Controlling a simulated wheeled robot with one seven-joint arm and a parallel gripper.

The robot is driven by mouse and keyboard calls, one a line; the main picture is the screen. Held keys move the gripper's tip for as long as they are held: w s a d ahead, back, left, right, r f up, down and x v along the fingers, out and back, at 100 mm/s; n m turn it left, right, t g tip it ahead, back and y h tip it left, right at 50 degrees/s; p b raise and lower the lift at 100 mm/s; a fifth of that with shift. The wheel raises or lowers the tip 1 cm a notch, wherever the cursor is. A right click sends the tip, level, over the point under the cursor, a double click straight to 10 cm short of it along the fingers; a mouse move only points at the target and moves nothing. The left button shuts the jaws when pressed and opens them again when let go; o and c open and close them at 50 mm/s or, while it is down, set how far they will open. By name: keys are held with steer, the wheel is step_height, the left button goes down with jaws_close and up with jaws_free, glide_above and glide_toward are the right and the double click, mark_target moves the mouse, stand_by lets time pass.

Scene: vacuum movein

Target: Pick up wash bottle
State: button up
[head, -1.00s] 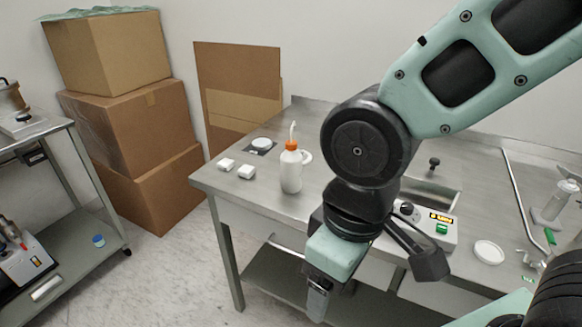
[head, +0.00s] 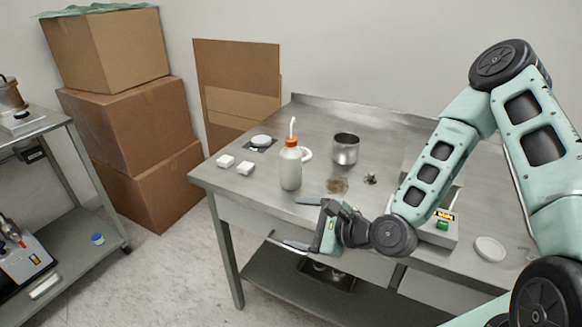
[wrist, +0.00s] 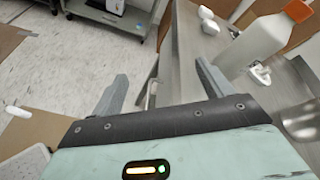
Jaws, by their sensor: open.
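The wash bottle (head: 290,168) is white with an orange cap and a thin spout. It stands upright on the steel table near its left front edge. It also shows at the upper right of the wrist view (wrist: 258,42). My gripper (head: 295,222) is open and empty, at the table's front edge, to the front and right of the bottle and lower than its cap. Its fingers point left in the head view. In the wrist view its two fingers (wrist: 160,88) are spread wide, and the bottle is outside them, to their right.
A metal beaker (head: 346,149) stands right of the bottle, with a stained patch (head: 338,186) before it. A device with a display (head: 440,232) is on the right. Cardboard boxes (head: 140,125) are stacked at left.

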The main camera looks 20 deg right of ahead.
mark_target(299, 170)
steer(key=w+d+r+m+t+h, duration=0.1)
steer(key=d+m+t, duration=0.1)
steer(key=m, duration=0.2)
steer(key=w+d+r+m+t+h, duration=0.1)
steer(key=d+m+t+h, duration=0.1)
steer(key=d+m, duration=0.1)
steer(key=w+d+r+m+t+h, duration=0.1)
steer(key=d+m+t, duration=0.1)
steer(key=m, duration=0.3)
steer(key=shift+w+d+t, duration=0.1)
steer(key=shift+d+t, duration=0.2)
steer(key=shift+d, duration=0.3)
steer(key=p+x, duration=0.3)
steer(key=x, duration=0.8)
steer(key=shift+w+d, duration=0.1)
steer(key=shift+w, duration=0.15)
steer(key=p+x, duration=0.1)
steer(key=x, duration=0.1)
steer(key=p+x, duration=0.1)
steer(key=x, duration=0.1)
steer(key=shift+w+a+f, duration=0.1)
steer(key=shift+w+a, duration=0.1)
steer(key=shift+a, duration=0.2)
steer(key=shift+w+a+f, duration=0.1)
steer(key=shift+w, duration=0.5)
steer(key=c, duration=0.8)
